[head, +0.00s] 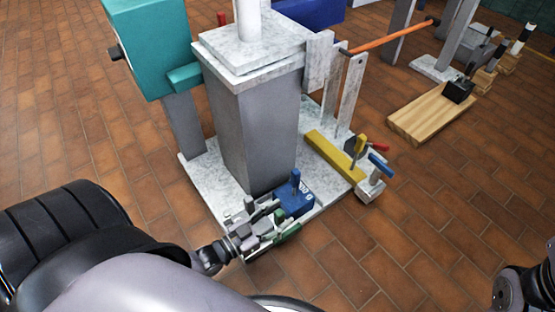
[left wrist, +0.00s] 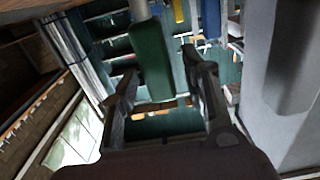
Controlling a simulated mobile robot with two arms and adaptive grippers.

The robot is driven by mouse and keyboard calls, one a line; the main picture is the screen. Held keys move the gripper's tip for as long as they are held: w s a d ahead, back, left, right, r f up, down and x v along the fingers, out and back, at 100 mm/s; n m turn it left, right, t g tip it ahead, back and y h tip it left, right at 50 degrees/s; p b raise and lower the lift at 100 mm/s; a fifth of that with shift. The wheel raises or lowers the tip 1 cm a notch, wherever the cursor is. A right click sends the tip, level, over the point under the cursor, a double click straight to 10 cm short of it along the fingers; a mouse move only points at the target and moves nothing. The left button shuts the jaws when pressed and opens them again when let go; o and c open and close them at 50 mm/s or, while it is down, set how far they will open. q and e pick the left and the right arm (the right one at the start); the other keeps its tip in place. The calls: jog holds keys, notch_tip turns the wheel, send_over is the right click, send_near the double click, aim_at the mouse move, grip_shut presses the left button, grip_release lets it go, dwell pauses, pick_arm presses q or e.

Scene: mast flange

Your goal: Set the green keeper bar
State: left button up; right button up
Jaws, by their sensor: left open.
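The green keeper bar (left wrist: 151,58) stands long and upright in the left wrist view, ahead of my left gripper (left wrist: 160,72). The fingers are apart, one toward each side of the bar, with a visible gap on the right. Contact on the left cannot be told. In the head view a green part (head: 288,234) shows beside my left gripper (head: 262,222), low at the front edge of the pale base plate (head: 205,178). The gripper partly hides it. A blue block with an upright handle (head: 295,203) is close behind the fingers.
A grey column (head: 255,135) rises from the plate just behind the gripper. A yellow bar (head: 330,154) and blue-handled clamp (head: 380,163) are to the right. A teal box (head: 150,50) overhangs at left. A wooden board (head: 425,112) lies on the open tiled floor.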

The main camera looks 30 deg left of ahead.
pick_arm(q)
jog(key=v, duration=1.2)
